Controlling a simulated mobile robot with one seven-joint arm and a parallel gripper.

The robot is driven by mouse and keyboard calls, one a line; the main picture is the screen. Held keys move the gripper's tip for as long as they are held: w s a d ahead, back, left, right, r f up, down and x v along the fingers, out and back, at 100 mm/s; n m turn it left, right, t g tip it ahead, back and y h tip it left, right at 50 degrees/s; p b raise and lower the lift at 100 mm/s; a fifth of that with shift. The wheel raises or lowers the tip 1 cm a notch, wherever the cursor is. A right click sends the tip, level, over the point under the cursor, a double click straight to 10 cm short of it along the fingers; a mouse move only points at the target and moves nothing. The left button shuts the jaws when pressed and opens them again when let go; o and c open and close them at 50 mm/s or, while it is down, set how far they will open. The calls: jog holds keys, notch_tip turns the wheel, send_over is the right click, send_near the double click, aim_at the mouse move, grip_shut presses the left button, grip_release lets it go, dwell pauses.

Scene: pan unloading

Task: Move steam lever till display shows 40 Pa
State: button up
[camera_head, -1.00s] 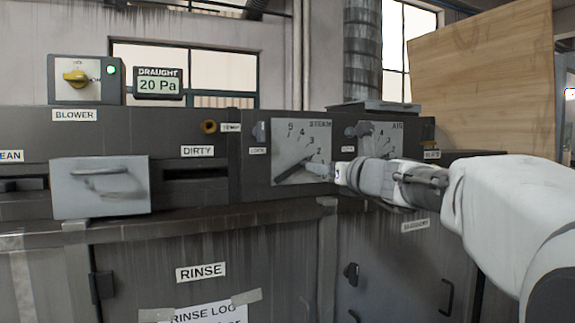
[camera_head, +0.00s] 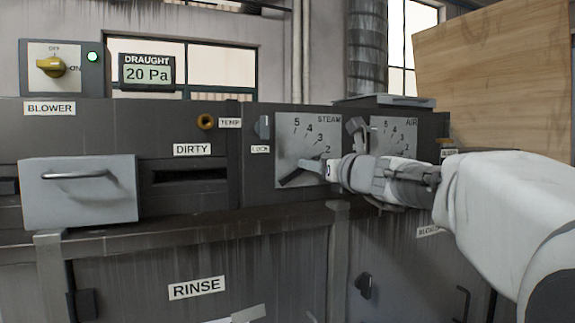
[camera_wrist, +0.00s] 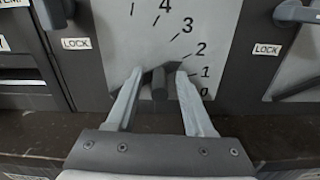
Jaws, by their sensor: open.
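The steam plate (camera_head: 308,135) is a grey panel with a numbered scale. Its dark lever (camera_head: 298,178) sits low on the plate in the head view. In the wrist view the end of the steam lever (camera_wrist: 159,84) stands between the two fingers, near the low numbers of the scale. My gripper (camera_wrist: 159,74) is open, one finger on each side of the lever; whether they touch it I cannot tell. In the head view my gripper (camera_head: 322,167) reaches in from the right and covers part of the plate. The draught display (camera_head: 147,72) reads 20 Pa.
The air plate (camera_head: 400,132) is just right of the steam plate, partly behind my arm. A lock knob (camera_head: 264,127) is left of the steam plate. The blower switch (camera_head: 52,66) has a lit green lamp. A grey drawer front (camera_head: 80,200) juts out at left.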

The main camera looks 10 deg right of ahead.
grip_shut()
dwell(0.3)
dwell(1.2)
